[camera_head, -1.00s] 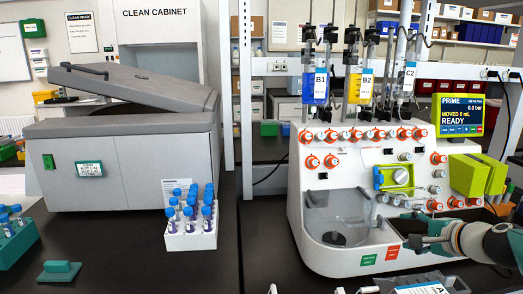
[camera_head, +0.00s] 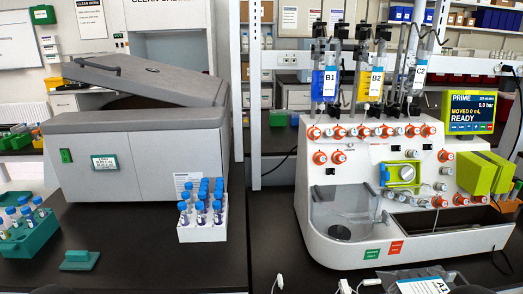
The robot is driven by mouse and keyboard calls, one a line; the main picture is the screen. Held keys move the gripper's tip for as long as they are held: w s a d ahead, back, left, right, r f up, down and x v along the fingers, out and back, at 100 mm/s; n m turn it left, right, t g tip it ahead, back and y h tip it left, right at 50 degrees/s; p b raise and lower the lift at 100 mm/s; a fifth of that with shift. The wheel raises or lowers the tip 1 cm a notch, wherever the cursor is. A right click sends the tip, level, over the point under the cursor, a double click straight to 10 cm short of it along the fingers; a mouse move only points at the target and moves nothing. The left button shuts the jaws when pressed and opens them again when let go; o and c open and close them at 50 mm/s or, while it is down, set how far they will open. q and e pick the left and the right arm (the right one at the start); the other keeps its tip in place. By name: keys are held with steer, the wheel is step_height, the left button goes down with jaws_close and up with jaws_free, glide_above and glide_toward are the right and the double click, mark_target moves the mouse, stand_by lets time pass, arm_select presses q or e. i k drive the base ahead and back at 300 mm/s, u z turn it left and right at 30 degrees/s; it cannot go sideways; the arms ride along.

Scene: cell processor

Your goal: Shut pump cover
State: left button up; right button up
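The cell processor (camera_head: 330,235) is a white machine on the right bench. On its front is a lime-green frame (camera_head: 403,188) around a round grey knob or rotor (camera_head: 407,172). Further right is a lime-green block of two upright slabs (camera_head: 477,174), with a gap between them. I cannot tell for sure which of these green parts is the pump cover, or how far open it is. Neither gripper is in view.
A display (camera_head: 471,111) reads PRIME and READY. Bags B1 (camera_head: 330,85), B2 (camera_head: 376,84) and C2 hang above. A clear chamber (camera_head: 345,208) sits front left; bag A1 (camera_head: 425,282) lies in front. A centrifuge (camera_head: 140,165) and white tube rack (camera_head: 203,233) stand left.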

mark_target(413, 191)
steer(key=z, duration=0.4)
steer(key=k, duration=1.2)
steer(key=z, duration=0.5)
steer(key=i, duration=1)
steer(key=u, duration=0.05)
